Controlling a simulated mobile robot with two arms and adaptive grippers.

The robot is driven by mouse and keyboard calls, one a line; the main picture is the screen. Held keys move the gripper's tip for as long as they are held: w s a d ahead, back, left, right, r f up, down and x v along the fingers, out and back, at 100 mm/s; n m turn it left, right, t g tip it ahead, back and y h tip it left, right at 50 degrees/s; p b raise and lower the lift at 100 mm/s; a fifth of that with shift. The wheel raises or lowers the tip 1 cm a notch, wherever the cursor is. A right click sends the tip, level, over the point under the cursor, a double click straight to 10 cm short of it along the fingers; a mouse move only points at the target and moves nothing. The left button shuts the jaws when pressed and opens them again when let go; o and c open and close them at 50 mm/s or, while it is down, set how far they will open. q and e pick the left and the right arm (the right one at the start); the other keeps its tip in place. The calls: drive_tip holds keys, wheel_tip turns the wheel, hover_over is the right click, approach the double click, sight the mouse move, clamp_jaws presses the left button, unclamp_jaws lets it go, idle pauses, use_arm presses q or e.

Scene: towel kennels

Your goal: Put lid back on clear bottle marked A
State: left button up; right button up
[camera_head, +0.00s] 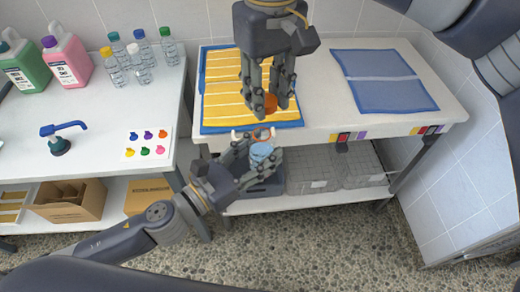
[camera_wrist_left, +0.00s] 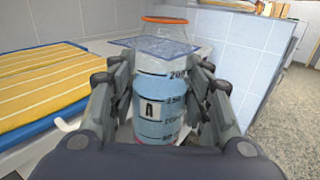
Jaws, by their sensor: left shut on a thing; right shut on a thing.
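My right gripper (camera_head: 268,100) points down and is shut on an orange lid (camera_head: 269,104), partly hidden by the fingers. In the head view the lid appears just beyond the bottle's mouth. The lid is not visible in the left wrist view.
A white table (camera_head: 325,115) carries a yellow striped towel (camera_head: 222,100) with blue edging and a blue cloth (camera_head: 385,80). Grey mesh crates (camera_head: 312,172) sit on its lower shelf. The left counter (camera_head: 95,125) holds jugs, small bottles and a blue tap (camera_head: 62,130).

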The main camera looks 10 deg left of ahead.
sight(263, 128)
drive_tip(key=shift+s+a+r, duration=0.1)
drive_tip(key=shift+a+r, duration=0.15)
drive_tip(key=shift+a, duration=0.1)
drive_tip(key=shift+f, duration=2.05)
drive_tip(key=shift+f, duration=0.85)
drive_tip(key=shift+f, duration=0.5)
